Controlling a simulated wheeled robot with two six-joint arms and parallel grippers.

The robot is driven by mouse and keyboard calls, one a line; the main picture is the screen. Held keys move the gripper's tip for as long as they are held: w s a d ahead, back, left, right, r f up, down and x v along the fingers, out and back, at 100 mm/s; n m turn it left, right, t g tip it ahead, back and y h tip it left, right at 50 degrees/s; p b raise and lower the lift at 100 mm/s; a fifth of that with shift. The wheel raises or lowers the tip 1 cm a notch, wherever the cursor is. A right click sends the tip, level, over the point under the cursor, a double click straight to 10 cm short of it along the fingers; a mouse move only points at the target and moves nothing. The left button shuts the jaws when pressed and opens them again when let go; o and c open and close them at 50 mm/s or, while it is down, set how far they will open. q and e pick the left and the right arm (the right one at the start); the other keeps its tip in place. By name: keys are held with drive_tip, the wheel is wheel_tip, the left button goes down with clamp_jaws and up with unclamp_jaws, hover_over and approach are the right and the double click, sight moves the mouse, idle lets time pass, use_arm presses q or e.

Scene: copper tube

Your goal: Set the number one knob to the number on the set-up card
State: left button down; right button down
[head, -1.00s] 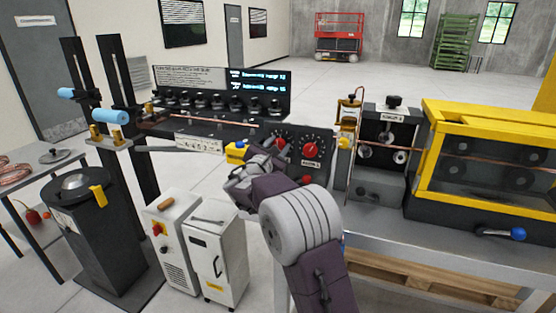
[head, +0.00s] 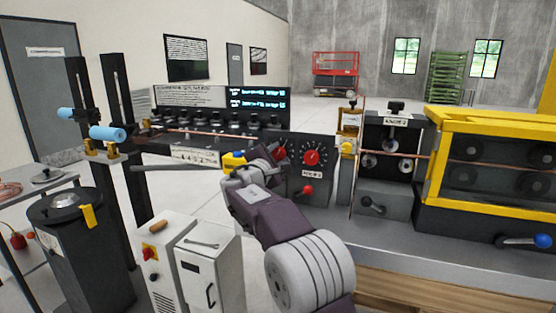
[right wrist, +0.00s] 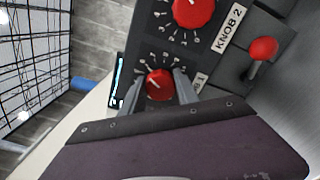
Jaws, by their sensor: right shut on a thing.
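The number one knob (right wrist: 158,85) is a red dial ringed by white scale marks. In the right wrist view it sits between the two fingers of my right gripper (right wrist: 159,90), which is shut on it. In the head view the knob (head: 280,152) is partly hidden behind my right gripper (head: 268,158). I cannot read the number it points to. A white card (head: 195,156) with dark marks is on the front of the bench to the left, too small to read. My left gripper is not in view.
A second red knob (right wrist: 193,10), labelled KNOB 2, is close beside the first. A red-balled lever (right wrist: 263,49) stands near it. A yellow part (head: 234,160) is just left of my right gripper. A yellow-framed roller housing (head: 490,170) stands at the right.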

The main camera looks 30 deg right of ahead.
drive_tip(key=shift+f, duration=0.1)
idle(0.3)
drive_tip(key=c, duration=0.9)
unclamp_jaws()
drive_tip(key=shift+s+a, duration=0.1)
drive_tip(key=b+v, duration=0.1)
drive_tip(key=v, duration=0.8)
